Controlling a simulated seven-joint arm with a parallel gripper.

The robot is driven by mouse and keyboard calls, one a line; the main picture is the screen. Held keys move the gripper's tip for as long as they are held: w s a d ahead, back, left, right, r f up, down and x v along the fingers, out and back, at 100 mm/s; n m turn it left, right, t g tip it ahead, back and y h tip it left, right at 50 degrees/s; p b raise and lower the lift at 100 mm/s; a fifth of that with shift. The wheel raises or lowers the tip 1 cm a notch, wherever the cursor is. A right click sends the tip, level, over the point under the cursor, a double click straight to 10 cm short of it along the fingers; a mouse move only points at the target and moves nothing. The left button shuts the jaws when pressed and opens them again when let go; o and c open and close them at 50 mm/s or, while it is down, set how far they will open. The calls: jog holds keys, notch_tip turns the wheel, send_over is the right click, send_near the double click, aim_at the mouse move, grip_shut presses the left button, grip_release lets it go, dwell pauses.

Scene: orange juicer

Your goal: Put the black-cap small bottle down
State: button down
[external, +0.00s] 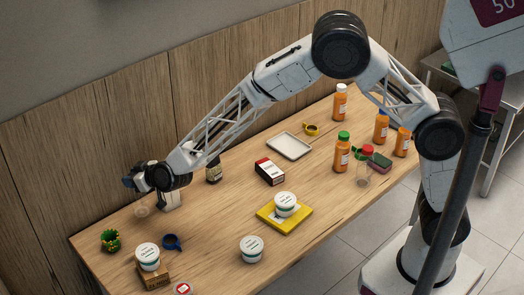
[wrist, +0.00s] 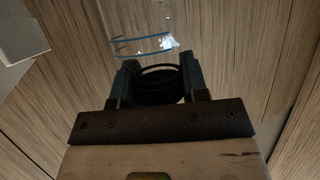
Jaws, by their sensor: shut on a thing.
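My gripper (wrist: 158,78) is shut on the black cap (wrist: 160,88) of the small bottle, with one finger on each side of it. The clear body (wrist: 145,35) of the bottle, with thin blue lines, extends beyond the cap in the wrist view. In the external view my gripper (external: 132,182) is at the far left end of the table, and a faint clear shape (external: 141,208) shows just below it. I cannot tell whether the bottle touches the table (external: 215,225). The cap is partly hidden by the gripper.
A dark jar (external: 213,170) stands behind the arm. The wood wall (external: 80,160) runs along the table's back.

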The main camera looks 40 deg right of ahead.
jog(key=shift+f, duration=1.75)
jog(key=c, duration=0.6)
grip_release()
jog(key=shift+f, duration=0.1)
jog(key=shift+v, duration=6.05)
